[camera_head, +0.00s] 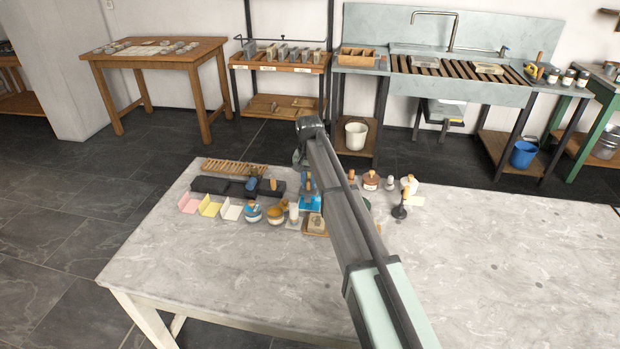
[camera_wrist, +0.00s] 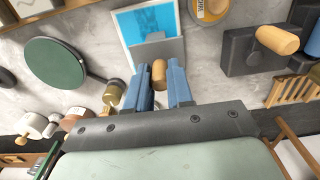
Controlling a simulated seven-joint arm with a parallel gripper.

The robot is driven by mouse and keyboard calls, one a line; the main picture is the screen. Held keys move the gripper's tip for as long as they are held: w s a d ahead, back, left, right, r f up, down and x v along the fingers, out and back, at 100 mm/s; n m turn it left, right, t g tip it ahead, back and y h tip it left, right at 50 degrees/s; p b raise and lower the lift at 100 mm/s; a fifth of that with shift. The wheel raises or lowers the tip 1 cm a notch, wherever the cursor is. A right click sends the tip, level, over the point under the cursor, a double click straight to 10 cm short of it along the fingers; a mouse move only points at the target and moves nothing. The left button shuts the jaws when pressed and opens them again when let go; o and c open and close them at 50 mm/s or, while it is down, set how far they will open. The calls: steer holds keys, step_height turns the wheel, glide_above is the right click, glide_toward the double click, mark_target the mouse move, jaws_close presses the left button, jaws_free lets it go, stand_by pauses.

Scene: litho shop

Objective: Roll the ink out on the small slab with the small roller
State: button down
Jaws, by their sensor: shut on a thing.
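The small slab (camera_wrist: 160,53) lies on the stone table with a bright blue patch of ink (camera_wrist: 147,25) on it. The blue also shows in the head view (camera_head: 310,203), partly behind my arm. The handle stands between the two blue-grey fingers at the slab's near edge in the wrist view.
A green disc (camera_wrist: 55,72) lies left of the slab in the wrist view. A dark block with a wooden handle (camera_wrist: 278,40) is at right. Pink, yellow and white cards (camera_head: 210,207) and tins (camera_head: 276,214) crowd the table (camera_head: 480,260). Its front and right are mostly clear.

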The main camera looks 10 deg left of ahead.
steer(key=shift+s, duration=2.8)
steer(key=shift+w, duration=5.2)
steer(key=shift+r, duration=0.1)
step_height(320, 180, up, 3)
steer(key=shift+f, duration=0.1)
steer(key=shift+f, duration=0.15)
